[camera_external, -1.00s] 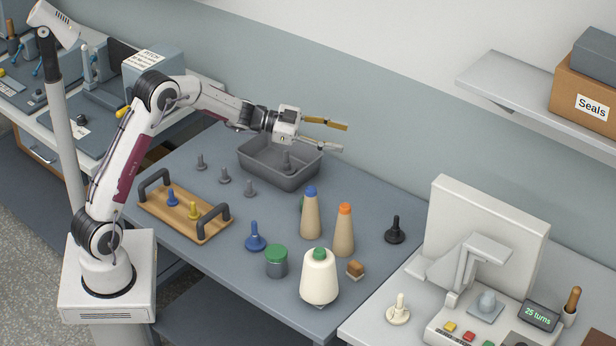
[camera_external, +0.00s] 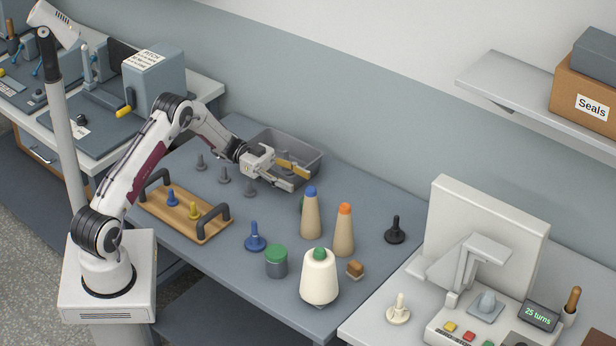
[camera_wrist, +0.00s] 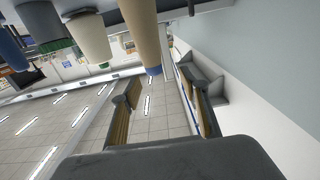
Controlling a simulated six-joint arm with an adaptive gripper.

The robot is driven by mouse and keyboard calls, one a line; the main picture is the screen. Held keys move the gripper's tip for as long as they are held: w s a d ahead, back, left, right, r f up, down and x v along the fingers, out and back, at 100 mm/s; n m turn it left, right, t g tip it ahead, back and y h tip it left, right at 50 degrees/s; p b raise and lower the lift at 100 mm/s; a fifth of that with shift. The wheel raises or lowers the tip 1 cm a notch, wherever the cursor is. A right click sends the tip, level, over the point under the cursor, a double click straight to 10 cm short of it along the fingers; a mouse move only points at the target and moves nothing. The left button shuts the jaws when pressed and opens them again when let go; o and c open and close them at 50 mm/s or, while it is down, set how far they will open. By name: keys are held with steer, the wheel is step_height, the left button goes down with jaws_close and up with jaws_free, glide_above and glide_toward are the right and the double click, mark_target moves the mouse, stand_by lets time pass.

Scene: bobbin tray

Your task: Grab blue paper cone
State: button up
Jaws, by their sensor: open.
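The blue paper cone, a tan cone with a blue tip (camera_external: 311,215), stands upright on the bench, left of a tan cone with an orange tip (camera_external: 344,232). My gripper (camera_external: 301,179) is open and empty, above and slightly behind the blue-tipped cone, close to its top but apart from it. In the wrist view the scene hangs upside down. There the blue-tipped cone (camera_wrist: 142,32) points down, and its tip lies between the two fingers of my gripper (camera_wrist: 158,88), beyond them.
A grey bin (camera_external: 316,158) sits behind my gripper. A cream cone (camera_external: 319,278), a green-lidded jar (camera_external: 276,262), a blue peg (camera_external: 255,240) and a black peg (camera_external: 395,231) stand around the cones. A wooden tray (camera_external: 158,218) with dark handles is at left.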

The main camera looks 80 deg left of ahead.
mark_target(311, 194)
steer(key=shift+s+f, duration=0.35)
steer(key=shift+f, duration=0.05)
steer(key=shift+x, duration=1.3)
steer(key=shift+d, duration=0.1)
steer(key=shift+x, duration=2.5)
steer(key=shift+s+d+f, duration=0.2)
steer(key=c, duration=1.1)
